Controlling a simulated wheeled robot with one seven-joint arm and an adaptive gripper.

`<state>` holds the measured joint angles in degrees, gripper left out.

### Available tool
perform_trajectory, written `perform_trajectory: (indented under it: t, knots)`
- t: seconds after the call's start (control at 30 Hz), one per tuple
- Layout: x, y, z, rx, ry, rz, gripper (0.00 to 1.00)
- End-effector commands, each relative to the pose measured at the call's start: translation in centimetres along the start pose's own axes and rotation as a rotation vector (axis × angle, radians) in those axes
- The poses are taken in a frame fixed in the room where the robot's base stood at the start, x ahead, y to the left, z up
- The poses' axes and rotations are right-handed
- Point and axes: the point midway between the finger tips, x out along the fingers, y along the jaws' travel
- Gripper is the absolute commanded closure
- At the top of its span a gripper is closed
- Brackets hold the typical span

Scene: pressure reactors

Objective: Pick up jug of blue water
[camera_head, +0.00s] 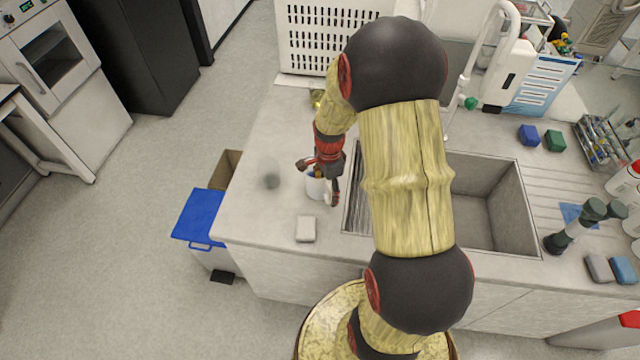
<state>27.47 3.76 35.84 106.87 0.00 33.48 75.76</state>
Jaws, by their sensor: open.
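My gripper (320,178) is open, at the left end of the counter. Its dark red and black fingers are spread above and around a small white jug-like vessel (317,190) with a bit of blue at its rim. The gripper covers part of this vessel, so its contents and any contact with the fingers cannot be made out. I cannot tell for sure that it is the jug of blue water. My arm crosses the middle of the view and hides part of the counter and sink.
A faint, see-through round item (271,180) is left of the gripper. A pale block (305,229) lies in front. The sink (505,205) is to the right. A blue-lidded bin (200,215) stands beside the counter's left edge. A white slotted crate (325,38) is behind.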

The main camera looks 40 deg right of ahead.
Motion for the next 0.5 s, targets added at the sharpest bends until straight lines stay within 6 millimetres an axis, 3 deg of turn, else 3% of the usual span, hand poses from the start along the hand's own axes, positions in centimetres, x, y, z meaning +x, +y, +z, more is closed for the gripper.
perform_trajectory:
  t: [0.23, 0.5]
  knots:
    - [3.7, -0.2, 0.1, 0.0, -0.001, 0.003, 0.41]
    - [3.9, -0.3, 0.1, -0.001, 0.0, 0.001, 0.41]
